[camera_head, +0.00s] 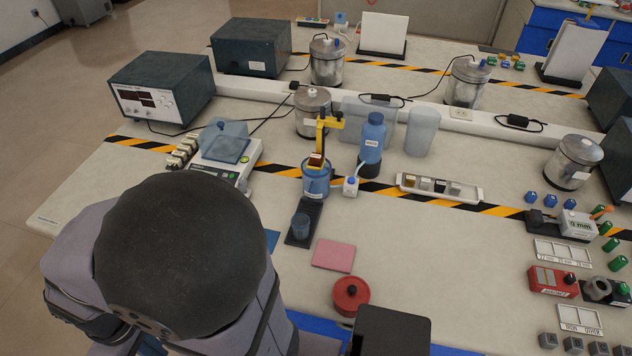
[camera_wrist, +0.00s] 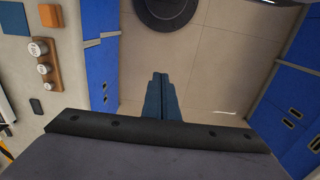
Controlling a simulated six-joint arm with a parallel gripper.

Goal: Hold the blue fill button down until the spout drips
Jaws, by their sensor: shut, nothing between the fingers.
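A small white box with a blue top (camera_head: 351,186), which looks like the fill button, stands on the bench near the middle. Left of it a yellow bent arm (camera_head: 323,128) rises above a blue container (camera_head: 317,182); which part is the spout I cannot tell, and no drip is visible. A small blue-grey cup (camera_head: 300,226) stands on a dark strip in front of the container. My gripper (camera_wrist: 160,76) shows in the wrist view, its fingers together and empty, over the floor beside the blue cabinets. In the head view I cannot make out its fingers.
A blue bottle (camera_head: 371,140) stands just behind the white box. A white tray with small blocks (camera_head: 438,187) lies to the right.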

